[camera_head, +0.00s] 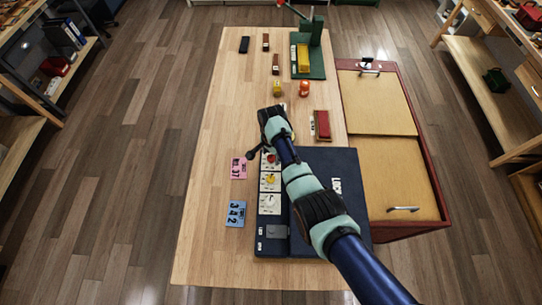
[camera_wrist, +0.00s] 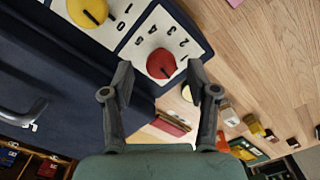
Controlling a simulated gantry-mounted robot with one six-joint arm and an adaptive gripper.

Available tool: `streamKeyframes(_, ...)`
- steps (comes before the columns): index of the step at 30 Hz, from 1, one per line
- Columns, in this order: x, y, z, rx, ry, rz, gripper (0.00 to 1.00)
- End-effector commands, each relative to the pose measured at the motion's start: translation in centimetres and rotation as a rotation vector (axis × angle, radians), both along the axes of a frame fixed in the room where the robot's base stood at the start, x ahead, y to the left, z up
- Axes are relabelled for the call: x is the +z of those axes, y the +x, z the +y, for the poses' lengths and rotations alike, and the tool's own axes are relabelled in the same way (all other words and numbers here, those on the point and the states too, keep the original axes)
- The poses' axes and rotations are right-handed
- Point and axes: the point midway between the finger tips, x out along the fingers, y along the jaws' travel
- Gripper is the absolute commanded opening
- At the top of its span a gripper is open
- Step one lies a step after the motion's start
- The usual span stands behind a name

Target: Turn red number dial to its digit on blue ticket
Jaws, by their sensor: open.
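The red dial (camera_wrist: 160,64) sits on a white panel with printed digits around it. Its dark pointer mark faces the lower right in the wrist view. In the head view the red dial (camera_head: 271,158) is partly covered by my gripper (camera_head: 258,150). In the wrist view my gripper (camera_wrist: 160,70) is open, its fingers on either side of the dial; I cannot tell whether they touch it. The blue ticket (camera_head: 235,214) lies on the table left of the dark box; its small digits look like 3, 4, 2.
A yellow dial (camera_head: 271,180) and a pale dial (camera_head: 269,201) are on the panel below the red one. The dark blue box (camera_head: 325,165) carries the panel. A pink ticket (camera_head: 238,168) lies left. A green stand (camera_head: 311,66) and small objects are farther back.

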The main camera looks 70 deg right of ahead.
Motion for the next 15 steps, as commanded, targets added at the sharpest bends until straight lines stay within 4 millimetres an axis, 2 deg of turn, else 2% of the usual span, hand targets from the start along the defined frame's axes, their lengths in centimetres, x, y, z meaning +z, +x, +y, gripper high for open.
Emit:
streamKeyframes(3,-1.08,0.01,0.03,0.001,0.000,0.000,0.59)
streamKeyframes(11,-1.18,0.03,0.01,0.001,-0.001,0.000,0.59)
streamKeyframes(15,-1.17,0.03,0.01,0.001,-0.001,0.000,0.35)
